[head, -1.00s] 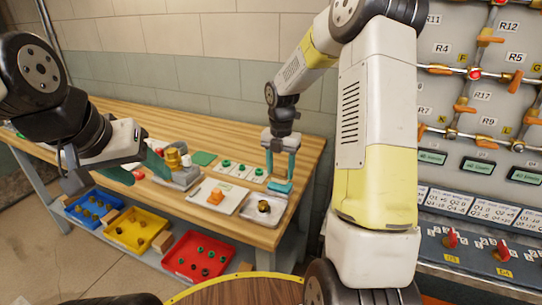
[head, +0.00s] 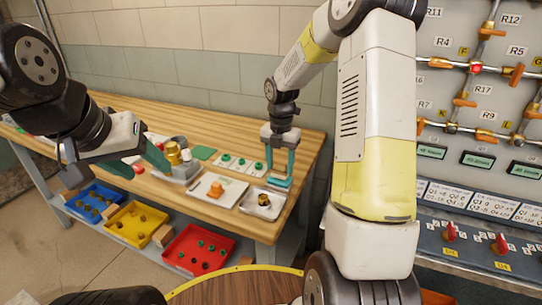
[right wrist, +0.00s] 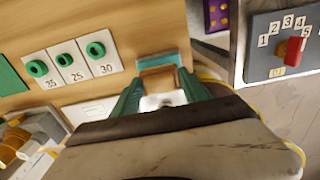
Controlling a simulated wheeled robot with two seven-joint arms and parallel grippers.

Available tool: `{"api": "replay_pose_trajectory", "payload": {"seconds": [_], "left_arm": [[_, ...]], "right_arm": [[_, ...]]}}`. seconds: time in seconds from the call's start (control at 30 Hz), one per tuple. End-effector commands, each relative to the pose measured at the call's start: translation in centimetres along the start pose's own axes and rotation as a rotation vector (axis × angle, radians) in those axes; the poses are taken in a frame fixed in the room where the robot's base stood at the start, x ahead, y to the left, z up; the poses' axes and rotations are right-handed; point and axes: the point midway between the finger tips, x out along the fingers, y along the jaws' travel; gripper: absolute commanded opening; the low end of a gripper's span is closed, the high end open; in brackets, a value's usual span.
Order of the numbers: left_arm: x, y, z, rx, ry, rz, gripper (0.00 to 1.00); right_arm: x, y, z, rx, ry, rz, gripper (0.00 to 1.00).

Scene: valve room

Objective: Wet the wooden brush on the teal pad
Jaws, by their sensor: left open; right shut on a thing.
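The wooden brush (right wrist: 158,78) is a small brown block between the green fingers of my right gripper (right wrist: 162,100) in the right wrist view. In the head view the right gripper (head: 281,163) points down at the table's right end, and the brush is not clear there. The teal pad (head: 278,183) lies just below those fingertips. In the right wrist view the pad (right wrist: 150,60) shows just past the brush; I cannot tell whether they touch. My left gripper (head: 140,164) is open and empty near the table's front edge.
Cards with green rings (head: 240,170) lie behind. Blue, yellow and red bins (head: 168,255) sit below. A control panel (head: 470,235) stands at right.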

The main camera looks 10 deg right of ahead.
Motion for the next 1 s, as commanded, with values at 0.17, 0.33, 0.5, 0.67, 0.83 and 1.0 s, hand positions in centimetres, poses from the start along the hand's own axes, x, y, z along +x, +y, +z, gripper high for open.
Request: {"api": "replay_pose_trajectory", "payload": {"seconds": [0.17, 0.33, 0.5, 0.67, 0.83, 1.0], "left_arm": [[0.0, 0.0, 0.0, 0.000, 0.000, 0.000, 0.55], [0.0, 0.0, 0.0, 0.000, 0.000, 0.000, 0.55], [0.0, 0.0, 0.0, 0.000, 0.000, 0.000, 0.55], [0.0, 0.0, 0.0, 0.000, 0.000, 0.000, 0.55], [0.0, 0.0, 0.0, 0.000, 0.000, 0.000, 0.55], [0.0, 0.0, 0.0, 0.000, 0.000, 0.000, 0.55]], "right_arm": [[0.2, 0.0, 0.0, 0.000, 0.000, -0.001, 0.20], [0.5, 0.0, 0.0, 0.000, 0.001, -0.001, 0.20], [0.7, 0.0, 0.0, 0.000, 0.001, -0.001, 0.20], [0.9, 0.0, 0.0, 0.001, 0.001, -0.001, 0.20], [1.1, 0.0, 0.0, 0.001, 0.000, 0.000, 0.20], [1.3, 0.0, 0.0, 0.001, 0.000, 0.000, 0.20]]}}
